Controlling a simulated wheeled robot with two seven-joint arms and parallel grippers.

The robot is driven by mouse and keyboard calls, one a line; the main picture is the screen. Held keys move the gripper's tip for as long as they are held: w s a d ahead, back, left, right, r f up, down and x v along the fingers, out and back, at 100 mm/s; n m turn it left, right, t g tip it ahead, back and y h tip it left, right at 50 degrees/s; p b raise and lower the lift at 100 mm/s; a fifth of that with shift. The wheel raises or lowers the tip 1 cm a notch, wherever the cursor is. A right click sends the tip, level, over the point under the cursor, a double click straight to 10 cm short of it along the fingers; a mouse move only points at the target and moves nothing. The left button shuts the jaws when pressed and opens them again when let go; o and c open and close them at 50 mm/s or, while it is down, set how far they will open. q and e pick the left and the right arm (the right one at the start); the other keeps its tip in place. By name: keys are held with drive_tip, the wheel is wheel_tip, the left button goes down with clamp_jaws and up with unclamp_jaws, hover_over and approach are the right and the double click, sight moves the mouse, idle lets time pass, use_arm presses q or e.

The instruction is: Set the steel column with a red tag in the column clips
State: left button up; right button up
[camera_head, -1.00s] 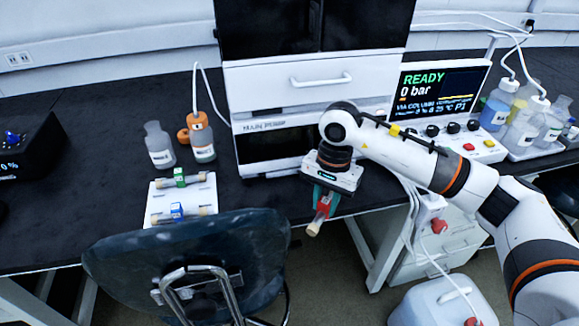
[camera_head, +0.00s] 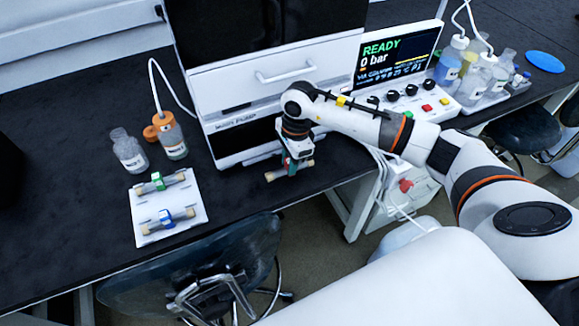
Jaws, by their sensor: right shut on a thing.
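My right gripper (camera_head: 289,163) is shut on the steel column with a red tag (camera_head: 271,176). It holds the column roughly level and crosswise in front of the lower right part of the instrument stack (camera_head: 228,85), close to the bench's front edge. Both pale column ends stick out past the fingers; the middle and most of the red tag are hidden by the gripper. I cannot make out the column clips; my right arm covers part of the stack's front. My left gripper is not in view.
A white tray (camera_head: 142,207) on the bench holds a green-tagged column (camera_head: 172,180) and a blue-tagged column (camera_head: 182,215). Two bottles (camera_head: 128,152) stand behind it. A chair (camera_head: 190,268) stands before the bench. A control panel reading READY (camera_head: 395,50) is at the right.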

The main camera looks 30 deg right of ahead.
wheel_tip(320, 180, down, 3)
drive_tip(key=shift+f, duration=0.1)
drive_tip(key=shift+f, duration=0.2)
drive_tip(key=o, duration=1)
drive_tip(key=shift+r, duration=0.1)
